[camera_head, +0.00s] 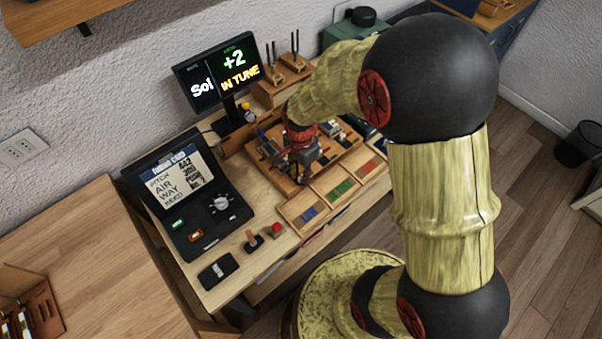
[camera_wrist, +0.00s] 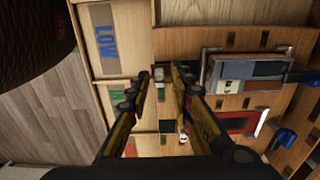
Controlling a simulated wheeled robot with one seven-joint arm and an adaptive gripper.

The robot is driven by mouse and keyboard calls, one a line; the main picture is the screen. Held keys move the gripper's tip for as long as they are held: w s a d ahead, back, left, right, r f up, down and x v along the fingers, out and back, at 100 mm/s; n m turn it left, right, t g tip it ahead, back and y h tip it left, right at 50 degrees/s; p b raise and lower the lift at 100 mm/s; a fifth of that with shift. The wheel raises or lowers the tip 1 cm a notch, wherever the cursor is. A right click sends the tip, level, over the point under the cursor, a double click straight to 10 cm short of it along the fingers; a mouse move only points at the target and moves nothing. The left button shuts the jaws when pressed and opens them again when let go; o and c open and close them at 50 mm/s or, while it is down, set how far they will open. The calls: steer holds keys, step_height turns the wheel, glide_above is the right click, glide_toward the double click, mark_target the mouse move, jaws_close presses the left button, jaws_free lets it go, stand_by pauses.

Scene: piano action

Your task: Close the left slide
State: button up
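My gripper (camera_wrist: 166,78) points down at the wooden action unit on the workbench. I cannot tell for certain which part is the left slide. In the head view my gripper (camera_head: 301,168) is over the wooden unit (camera_head: 272,158), and my arm hides part of it.
A tray marked LOW (camera_wrist: 103,38) lies beside the fingers. Blue knobs (camera_wrist: 284,138) stick out at the right. In the head view, trays with blue (camera_head: 308,213) and green inserts line the front. A tuner screen (camera_head: 220,72) and an open black case (camera_head: 190,195) stand nearby.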

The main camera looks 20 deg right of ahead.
jaws_close()
stand_by(0.6)
